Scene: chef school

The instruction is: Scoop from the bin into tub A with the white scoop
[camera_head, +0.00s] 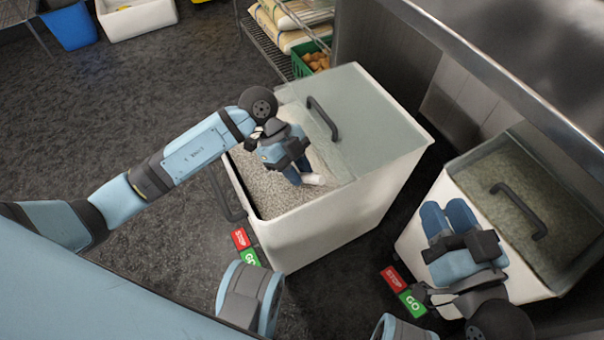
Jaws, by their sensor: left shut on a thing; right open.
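The white bin (300,240) stands in the middle of the view. Its clear lid with a dark handle covers the right part, and the left part is open over pale grains (258,185). My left gripper (297,172) is over the opening, shut on the white scoop (313,179). Only a small part of the scoop shows beside the fingers; I cannot tell how deep it sits in the grains. My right gripper (448,212) is open and empty in front of a second bin. I see no tub marked A.
The second white bin (420,232) at the right has a clear lid with a dark handle. Red and green STOP/GO tags (402,290) show near both bins. A rack with sacks (292,22) and a green crate (312,58) stands behind.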

